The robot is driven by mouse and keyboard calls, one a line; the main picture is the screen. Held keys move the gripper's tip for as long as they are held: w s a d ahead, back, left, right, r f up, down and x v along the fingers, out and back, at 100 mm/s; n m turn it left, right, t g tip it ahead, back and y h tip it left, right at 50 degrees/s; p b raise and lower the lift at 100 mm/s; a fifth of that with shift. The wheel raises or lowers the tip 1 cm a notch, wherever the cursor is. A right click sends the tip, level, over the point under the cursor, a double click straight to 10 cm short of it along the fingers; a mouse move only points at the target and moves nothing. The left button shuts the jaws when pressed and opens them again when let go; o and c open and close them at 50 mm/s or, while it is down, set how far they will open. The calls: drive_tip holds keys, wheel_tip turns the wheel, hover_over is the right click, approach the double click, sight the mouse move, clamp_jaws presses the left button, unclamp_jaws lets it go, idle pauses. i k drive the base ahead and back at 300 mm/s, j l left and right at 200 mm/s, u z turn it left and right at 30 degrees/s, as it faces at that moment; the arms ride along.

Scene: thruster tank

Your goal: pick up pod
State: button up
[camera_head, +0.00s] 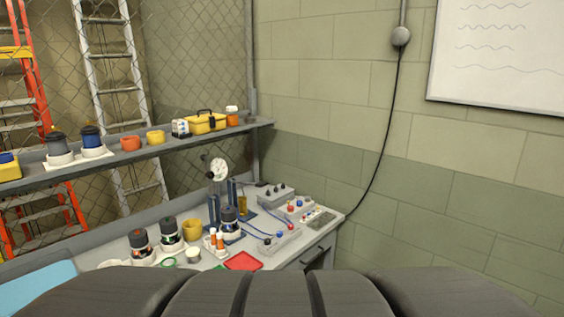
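Several dark, pod-like cylinders are in view, and I cannot tell which one is the task's pod. A dark pod with an orange-red mark (139,241) and one beside it with a greenish mark (169,231) stand upright on white bases on the bench. A pod with a blue band (229,219) stands by a blue frame. A grey-black pod (57,143) and a blue-banded pod (91,138) stand on the shelf. My gripper is not in view.
The grey bench (100,256) holds a yellow cup (192,229), a red tray (243,261), a round gauge (218,169) and control boxes (281,238). The shelf (180,138) overhangs the bench's back and carries a yellow toolbox (206,122). A block wall (450,190) stands at right.

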sight(233, 227)
drive_tip(key=i+j+z, duration=0.15)
drive_tip(key=l, duration=0.15)
drive_tip(key=i+l, duration=0.1)
drive_tip(key=i, duration=0.75)
drive_tip(key=i+l, duration=0.1)
drive_tip(key=i, duration=0.75)
